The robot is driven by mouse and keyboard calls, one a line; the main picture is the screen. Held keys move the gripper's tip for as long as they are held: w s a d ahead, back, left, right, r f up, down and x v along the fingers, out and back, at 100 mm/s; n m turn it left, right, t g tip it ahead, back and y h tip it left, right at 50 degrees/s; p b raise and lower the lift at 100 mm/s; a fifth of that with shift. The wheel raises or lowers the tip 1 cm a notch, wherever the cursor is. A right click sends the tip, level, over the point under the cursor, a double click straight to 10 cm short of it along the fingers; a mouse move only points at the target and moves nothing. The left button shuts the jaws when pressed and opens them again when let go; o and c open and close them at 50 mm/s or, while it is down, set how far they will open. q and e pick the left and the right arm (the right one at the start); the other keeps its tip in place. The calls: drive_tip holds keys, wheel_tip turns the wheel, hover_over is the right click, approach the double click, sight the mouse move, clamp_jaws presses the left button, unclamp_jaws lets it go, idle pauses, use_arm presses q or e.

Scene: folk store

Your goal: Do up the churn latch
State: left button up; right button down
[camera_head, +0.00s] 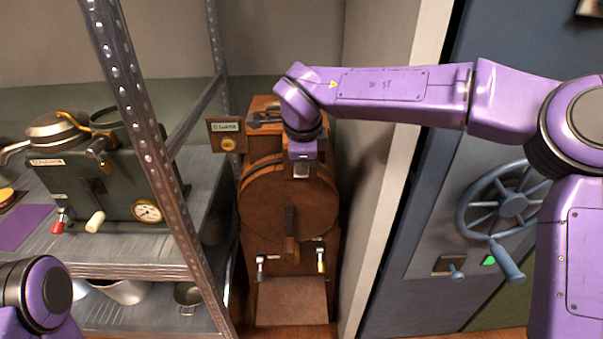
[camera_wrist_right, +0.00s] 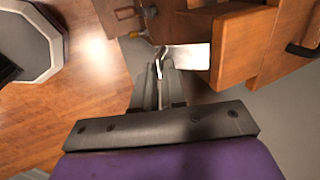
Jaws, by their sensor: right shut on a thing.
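The churn (camera_head: 262,205) is a brown wooden drum in a wooden stand, in the middle of the head view. My right gripper (camera_wrist_right: 160,75) reaches down over its upper front; in the head view my wrist hides part of the drum's top, and the fingertips cannot be made out. In the right wrist view the fingers are close together on a small metal piece, which looks like the churn latch (camera_wrist_right: 158,67). A pale metal plate (camera_wrist_right: 190,56) lies just beside it against the wood. The latch's exact angle is hard to tell. My left gripper is out of view.
A metal shelf (camera_head: 130,271) with a dark machine (camera_head: 120,185) and pans stands left of the churn. A pale wall edge (camera_head: 385,190) and a blue-grey door with a handwheel (camera_head: 512,205) are close on the right. A small sign (camera_head: 227,135) stands beside the churn's top.

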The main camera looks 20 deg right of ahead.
wheel_tip(320, 180, down, 6)
drive_tip(key=w+t+h+b, duration=0.1)
drive_tip(key=t+h+b, duration=0.2)
drive_tip(key=t+b, duration=0.7)
drive_tip(key=b, duration=0.9)
drive_tip(key=shift+d+t, duration=0.2)
drive_tip(key=shift+t, duration=0.1)
drive_tip(key=shift+w+r, duration=0.15)
drive_tip(key=c, duration=1.5)
unclamp_jaws()
drive_tip(key=o, duration=0.3)
drive_tip(key=shift+w, duration=0.2)
drive_tip(key=shift+s, duration=0.15)
